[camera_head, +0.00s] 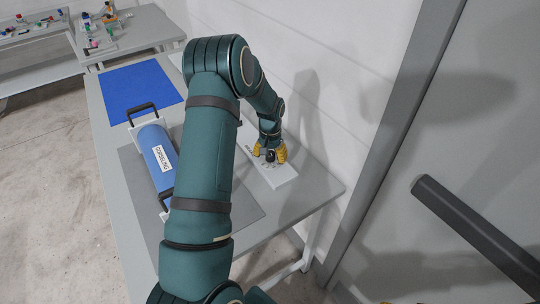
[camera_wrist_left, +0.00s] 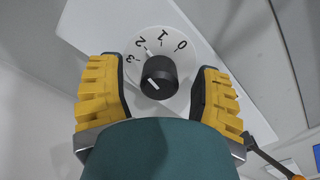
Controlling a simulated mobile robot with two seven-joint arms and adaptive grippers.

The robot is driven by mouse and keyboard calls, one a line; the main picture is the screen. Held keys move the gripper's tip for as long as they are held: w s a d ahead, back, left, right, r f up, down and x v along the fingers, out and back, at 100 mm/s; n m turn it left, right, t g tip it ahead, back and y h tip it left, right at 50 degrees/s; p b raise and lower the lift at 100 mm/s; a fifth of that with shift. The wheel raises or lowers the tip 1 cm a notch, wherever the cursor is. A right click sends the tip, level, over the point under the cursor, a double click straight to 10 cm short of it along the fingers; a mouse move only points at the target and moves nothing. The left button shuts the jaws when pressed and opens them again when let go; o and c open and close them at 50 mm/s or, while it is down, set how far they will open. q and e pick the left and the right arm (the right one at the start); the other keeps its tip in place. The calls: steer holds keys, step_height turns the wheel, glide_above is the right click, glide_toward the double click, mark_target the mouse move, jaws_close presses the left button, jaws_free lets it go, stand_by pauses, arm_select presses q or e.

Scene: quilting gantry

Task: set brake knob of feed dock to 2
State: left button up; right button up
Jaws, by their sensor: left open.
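The brake knob (camera_wrist_left: 159,77) is round and black, with a white line on its face, on a white dial (camera_wrist_left: 183,45) marked 0, 1, 2 and 3. I cannot tell for sure which number the knob points at. The dial is on a white panel (camera_head: 282,178) on the table. My left gripper (camera_head: 270,151) is over the panel, its yellow fingers open on either side of the knob, with gaps visible in the left wrist view (camera_wrist_left: 158,92). Small yellow bits at the head view's bottom edge may be my right gripper (camera_head: 407,302); its jaws cannot be made out.
A blue roll (camera_head: 157,160) with black handles lies on a grey mat (camera_head: 240,215), left of my arm. A blue mat (camera_head: 138,88) lies farther back on the table. A wall stands close behind the panel. A dark bar (camera_head: 475,232) juts in at right.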

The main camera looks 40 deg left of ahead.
mark_target(270, 153)
arm_select(q)
step_height(270, 153, up, 12)
stand_by(0.5)
steer(key=shift+f, duration=0.1)
stand_by(0.4)
